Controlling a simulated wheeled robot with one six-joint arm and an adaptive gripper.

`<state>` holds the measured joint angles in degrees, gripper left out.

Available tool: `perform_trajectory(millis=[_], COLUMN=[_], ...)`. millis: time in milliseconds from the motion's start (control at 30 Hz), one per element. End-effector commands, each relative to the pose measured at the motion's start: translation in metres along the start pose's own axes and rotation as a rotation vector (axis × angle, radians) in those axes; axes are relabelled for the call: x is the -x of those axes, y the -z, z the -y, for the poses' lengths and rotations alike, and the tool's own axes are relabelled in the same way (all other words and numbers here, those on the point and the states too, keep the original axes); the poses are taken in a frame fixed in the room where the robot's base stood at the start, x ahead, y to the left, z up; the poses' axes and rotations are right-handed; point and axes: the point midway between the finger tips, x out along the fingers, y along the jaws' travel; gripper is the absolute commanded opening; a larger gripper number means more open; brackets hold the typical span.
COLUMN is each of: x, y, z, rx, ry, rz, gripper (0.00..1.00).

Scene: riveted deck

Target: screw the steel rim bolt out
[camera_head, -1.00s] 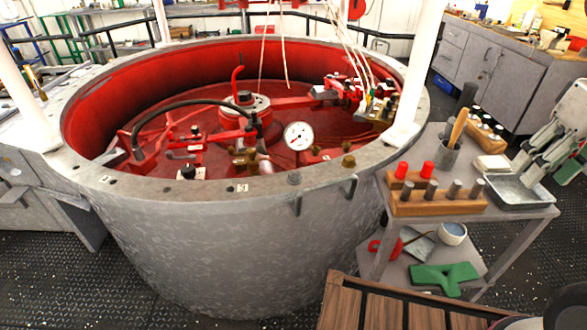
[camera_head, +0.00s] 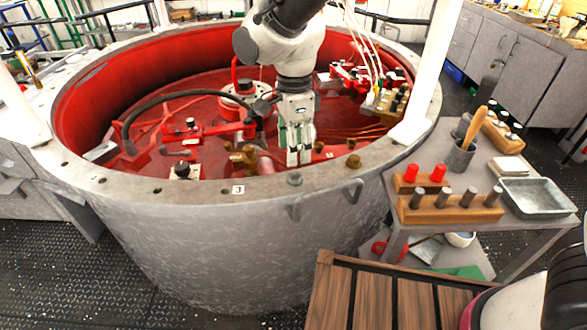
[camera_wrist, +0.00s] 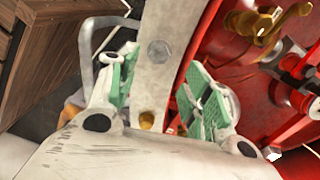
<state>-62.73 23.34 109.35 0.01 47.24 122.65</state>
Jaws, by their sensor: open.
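The steel rim bolt (camera_head: 294,179) is a grey bolt standing on the front of the pale grey rim (camera_head: 330,177) of the large round tank. It also shows in the wrist view (camera_wrist: 158,51) as a round grey head on the rim. My gripper (camera_head: 298,158) points down just behind and above the bolt in the head view. In the wrist view its green-padded fingers (camera_wrist: 160,88) are apart, one on each side of the rim strip. Nothing is between them in their grip, and the bolt head lies beyond them toward the top of the picture.
A brass knob (camera_head: 353,160) stands right of the bolt. A number 3 tag (camera_head: 238,189) lies left, near empty rim holes. A handle (camera_head: 352,190) sticks out below the rim. The right-hand cart holds a wooden block (camera_head: 450,210) with grey pegs and a metal tray (camera_head: 538,197).

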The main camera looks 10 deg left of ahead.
Motion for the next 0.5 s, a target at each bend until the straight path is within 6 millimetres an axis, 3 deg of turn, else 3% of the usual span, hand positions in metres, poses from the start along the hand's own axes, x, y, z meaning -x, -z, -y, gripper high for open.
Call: perform_trajectory(millis=[167,500], x=[-0.017,-0.069], y=[0.001,0.001], z=[-0.001,-0.001], rx=[-0.032,-0.029], ry=[-0.003,-0.003], rz=[-0.002,-0.002], gripper=[0.49,0.49])
